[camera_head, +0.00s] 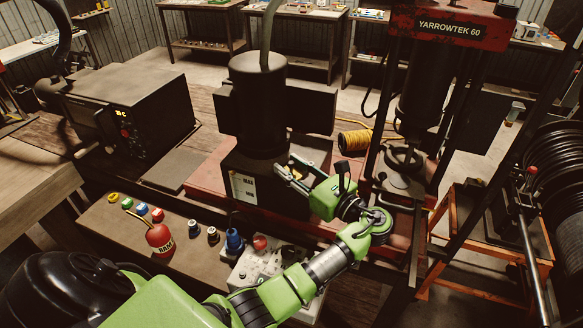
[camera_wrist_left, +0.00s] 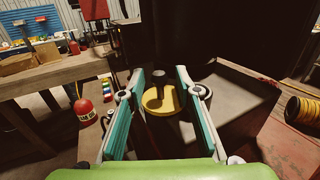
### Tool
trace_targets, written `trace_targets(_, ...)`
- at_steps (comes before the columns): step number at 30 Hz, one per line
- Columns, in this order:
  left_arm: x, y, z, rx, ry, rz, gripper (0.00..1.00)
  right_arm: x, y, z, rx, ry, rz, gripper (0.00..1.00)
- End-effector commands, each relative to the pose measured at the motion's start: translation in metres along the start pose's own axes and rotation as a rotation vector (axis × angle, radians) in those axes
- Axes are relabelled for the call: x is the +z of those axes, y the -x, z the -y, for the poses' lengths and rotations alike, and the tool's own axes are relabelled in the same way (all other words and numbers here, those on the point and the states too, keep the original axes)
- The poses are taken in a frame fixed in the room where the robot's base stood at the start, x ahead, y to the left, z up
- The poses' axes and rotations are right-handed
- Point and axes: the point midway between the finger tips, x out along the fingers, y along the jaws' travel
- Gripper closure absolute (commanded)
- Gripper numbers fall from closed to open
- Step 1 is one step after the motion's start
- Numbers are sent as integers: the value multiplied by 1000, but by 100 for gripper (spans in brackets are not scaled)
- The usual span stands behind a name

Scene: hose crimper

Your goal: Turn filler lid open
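The filler lid (camera_wrist_left: 153,104) looks like a yellow disc with a dark upright grip in its middle, on the dark housing of the pump unit. In the left wrist view it lies between and beyond the two fingers. My left gripper (camera_wrist_left: 160,75) is open, with a clear gap between each finger and the dark grip. In the head view my left gripper (camera_head: 285,177) is beside the dark motor (camera_head: 260,105), over the black tank (camera_head: 262,190); the lid cannot be made out there. Contact with the lid cannot be told. My right gripper is not in view.
A bench in front holds a red oil can (camera_head: 160,238), several colored caps, a blue fitting (camera_head: 234,242) and a grey control box (camera_head: 262,262). The red press (camera_head: 448,27) stands right. A yellow hose coil (camera_head: 355,141) lies behind the gripper. A dark oven-like box (camera_head: 135,105) stands left.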

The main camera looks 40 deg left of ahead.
Motion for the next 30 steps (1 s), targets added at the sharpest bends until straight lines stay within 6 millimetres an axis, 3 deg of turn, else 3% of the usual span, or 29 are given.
trace_targets(8,-2,9,0,-1,-2,-4,69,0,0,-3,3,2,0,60)
trace_targets(15,-1,49,0,-2,-1,-3,69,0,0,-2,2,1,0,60)
trace_targets(21,-1,71,0,-1,-1,-1,69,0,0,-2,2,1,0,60)
trace_targets(30,0,75,0,1,-1,0,69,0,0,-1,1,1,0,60)
